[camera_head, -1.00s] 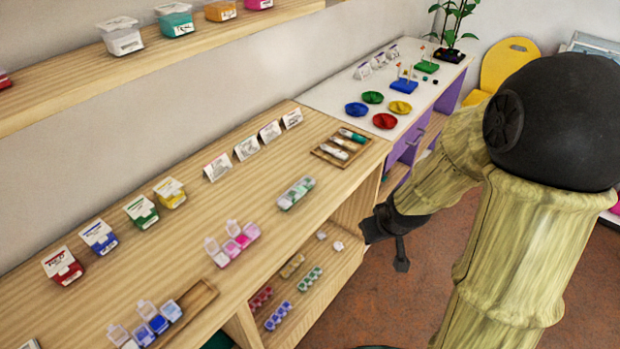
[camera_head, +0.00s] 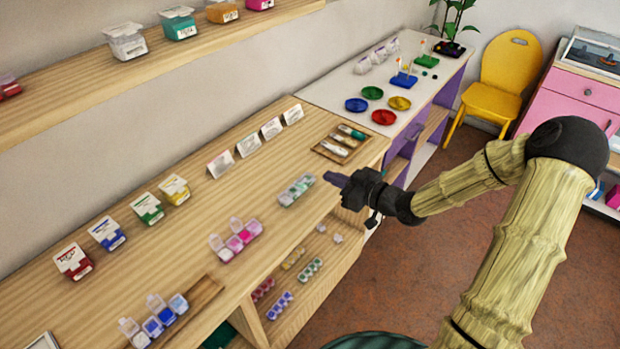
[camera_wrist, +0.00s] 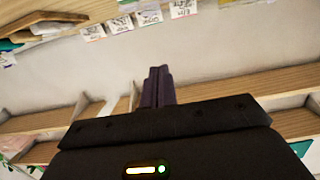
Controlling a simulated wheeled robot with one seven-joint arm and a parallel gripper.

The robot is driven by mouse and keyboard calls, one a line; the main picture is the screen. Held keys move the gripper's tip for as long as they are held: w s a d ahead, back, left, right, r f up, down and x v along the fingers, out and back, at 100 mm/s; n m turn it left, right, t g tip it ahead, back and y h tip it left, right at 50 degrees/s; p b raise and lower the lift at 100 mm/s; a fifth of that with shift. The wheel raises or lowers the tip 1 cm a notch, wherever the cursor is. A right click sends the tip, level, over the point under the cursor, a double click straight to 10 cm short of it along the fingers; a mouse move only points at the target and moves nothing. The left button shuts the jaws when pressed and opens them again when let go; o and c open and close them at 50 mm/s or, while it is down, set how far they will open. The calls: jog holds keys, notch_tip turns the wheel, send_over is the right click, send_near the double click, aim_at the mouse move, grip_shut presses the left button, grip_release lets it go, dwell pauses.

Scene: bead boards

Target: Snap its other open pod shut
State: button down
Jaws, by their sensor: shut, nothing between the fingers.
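A pink pod box (camera_head: 240,243) stands on the wooden counter, with two clear lids (camera_head: 235,223) standing up. A blue pod box (camera_head: 160,323) stands nearer, also with raised lids (camera_head: 154,302). A green pod box (camera_head: 297,190) lies farther along, its lids looking down. My gripper (camera_head: 330,178) is shut and empty, at the counter's front edge just right of the green box and apart from the pink and blue ones. Its closed fingers also show in the wrist view (camera_wrist: 158,84). No pod box is clear there.
Labelled tubs (camera_head: 107,232) and white cards (camera_head: 248,146) line the counter's back. A wooden tray (camera_head: 331,154) with tubes sits at its far end. Below is an open shelf (camera_head: 290,318) with more pod strips.

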jog(key=p, duration=0.2)
send_over(309, 196)
jog(key=x, duration=0.2)
jog(key=shift+d+f, duration=0.25)
jog(key=shift+f, duration=0.35)
jog(key=f, duration=0.2)
jog(key=d+f, duration=0.1)
jog(key=shift+s+d, duration=0.1)
jog(key=shift+s, duration=0.2)
jog(key=shift+s+d+f, duration=0.15)
jog(key=shift+s+f, duration=0.1)
jog(key=shift+f, duration=0.15)
